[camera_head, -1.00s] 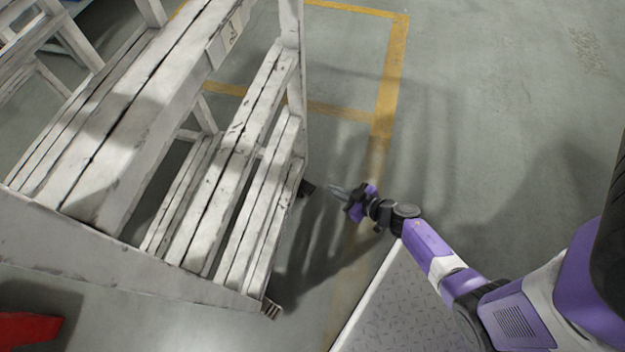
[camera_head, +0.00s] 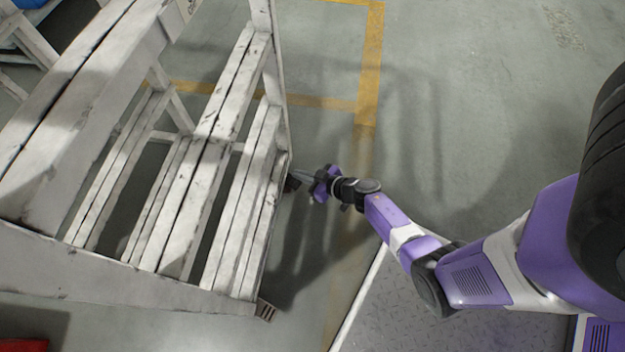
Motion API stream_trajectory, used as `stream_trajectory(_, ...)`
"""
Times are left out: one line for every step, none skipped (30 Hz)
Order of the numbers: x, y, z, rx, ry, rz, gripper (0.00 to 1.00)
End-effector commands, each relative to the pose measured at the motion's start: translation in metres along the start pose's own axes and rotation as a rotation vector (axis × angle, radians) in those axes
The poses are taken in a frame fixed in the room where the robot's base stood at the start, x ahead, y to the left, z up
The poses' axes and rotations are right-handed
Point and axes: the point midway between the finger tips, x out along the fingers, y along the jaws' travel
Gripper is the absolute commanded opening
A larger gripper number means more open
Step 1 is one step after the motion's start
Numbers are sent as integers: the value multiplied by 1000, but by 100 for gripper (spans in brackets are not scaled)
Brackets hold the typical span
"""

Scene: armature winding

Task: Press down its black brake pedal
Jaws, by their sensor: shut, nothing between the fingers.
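The rack with its worn white beams fills the left side. A dark ribbed foot or end piece (camera_head: 267,311) shows at its lower right corner. A red object (camera_head: 22,344) lies at the lower left. Grey floor with yellow lines (camera_head: 368,70) is clear behind and right of my gripper.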

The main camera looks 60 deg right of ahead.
Motion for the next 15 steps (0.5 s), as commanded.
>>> stream_trajectory(14, 0, 4, 0, 3, 1, 0)
stream_trajectory(19, 0, 3, 0, 3, 1, 0)
stream_trajectory(17, 1, 13, 1, -2, 2, 0)
stream_trajectory(18, 1, 17, 1, -2, 2, 0)
stream_trajectory(18, 0, 20, 1, -2, 1, 0)
stream_trajectory(19, 0, 25, 1, -2, 1, 0)
stream_trajectory(20, 0, 27, 1, -2, 0, 0)
stream_trajectory(20, 0, 29, 1, -1, 0, 0)
stream_trajectory(21, 0, 32, 0, -1, 0, 0)
stream_trajectory(22, 0, 34, 0, -1, 0, 0)
stream_trajectory(22, 0, 35, 0, -1, 0, 0)
stream_trajectory(22, 0, 37, -1, -1, -1, 0)
stream_trajectory(22, 0, 38, -1, 0, -1, 0)
stream_trajectory(22, 0, 38, -1, 0, -1, 0)
stream_trajectory(22, 0, 39, 0, 0, -1, 0)
